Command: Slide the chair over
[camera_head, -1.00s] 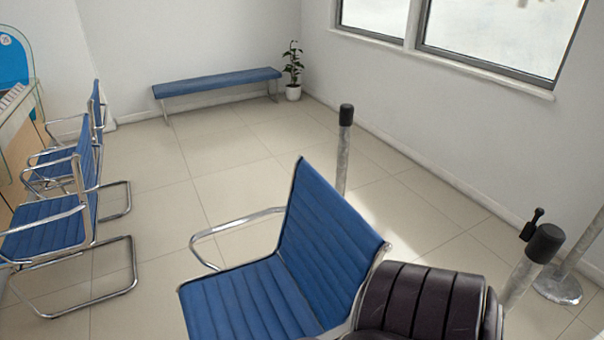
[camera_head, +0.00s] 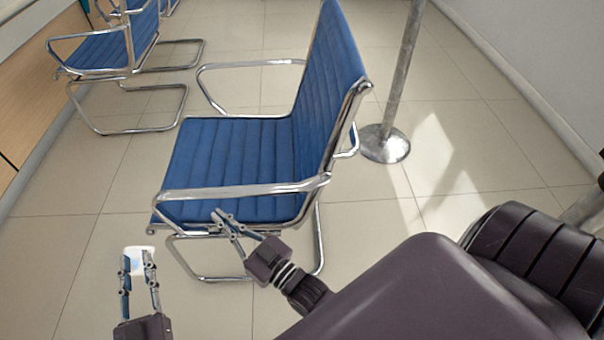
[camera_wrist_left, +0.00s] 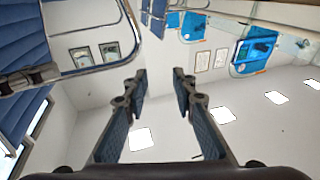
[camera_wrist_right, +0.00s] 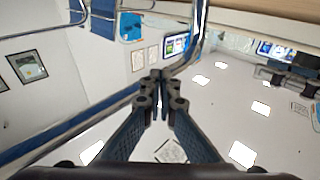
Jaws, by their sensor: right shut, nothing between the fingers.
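The chair with blue ribbed seat and back (camera_head: 250,150) and chrome frame stands in the middle of the head view, its back toward the right. My right gripper (camera_head: 222,217) is at the chair's near side, by the seat edge below the near armrest. Its fingers are together and empty; I cannot tell whether they touch the frame. In the right wrist view, chrome tubing passes close to the fingertips (camera_wrist_right: 160,78). My left gripper (camera_head: 138,258) is open and empty, left of the chair's near legs and apart from it. The left wrist view shows its spread fingers (camera_wrist_left: 160,85).
Similar blue chairs (camera_head: 105,52) stand at the upper left by a wooden counter (camera_head: 40,105). A metal post with a round base (camera_head: 385,143) stands just right of the chair's back. Tiled floor is clear left of the chair.

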